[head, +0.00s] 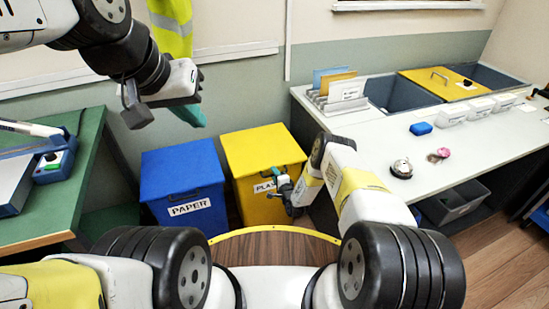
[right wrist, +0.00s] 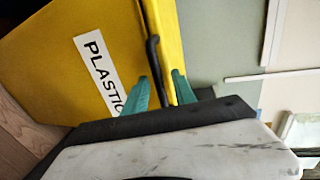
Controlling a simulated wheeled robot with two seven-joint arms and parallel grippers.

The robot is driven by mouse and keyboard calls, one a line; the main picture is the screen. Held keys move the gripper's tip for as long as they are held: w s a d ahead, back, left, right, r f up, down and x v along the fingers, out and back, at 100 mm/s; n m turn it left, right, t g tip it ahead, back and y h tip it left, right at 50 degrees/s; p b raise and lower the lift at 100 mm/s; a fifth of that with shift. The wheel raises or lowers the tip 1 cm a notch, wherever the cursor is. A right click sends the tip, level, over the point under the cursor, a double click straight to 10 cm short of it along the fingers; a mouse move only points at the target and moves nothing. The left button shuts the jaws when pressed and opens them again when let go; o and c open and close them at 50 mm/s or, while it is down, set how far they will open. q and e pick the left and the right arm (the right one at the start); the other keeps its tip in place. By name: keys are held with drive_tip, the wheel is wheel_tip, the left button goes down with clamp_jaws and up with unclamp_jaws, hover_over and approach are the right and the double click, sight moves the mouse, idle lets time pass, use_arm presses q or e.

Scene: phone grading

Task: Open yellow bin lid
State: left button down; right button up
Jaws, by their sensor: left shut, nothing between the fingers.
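The yellow bin (head: 258,198) stands against the wall with its lid (head: 264,148) closed. Its front carries a "PLASTIC" label, which also shows on the bin in the right wrist view (right wrist: 75,70). A black handle (right wrist: 154,62) runs along the lid's front edge. My right gripper (head: 282,184) is at the bin's front, beside the label. In the right wrist view its teal fingers (right wrist: 161,78) are apart, with the handle's end between them; whether they touch it I cannot tell. My left gripper (head: 193,114) is shut and empty, raised above the blue bin.
A blue "PAPER" bin (head: 184,183) stands just left of the yellow bin. A green table (head: 95,150) is at the left. A white worktop (head: 355,122) with a bell, trays and folders is close on the right, beside my right arm.

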clamp_jaws()
idle(1.4)
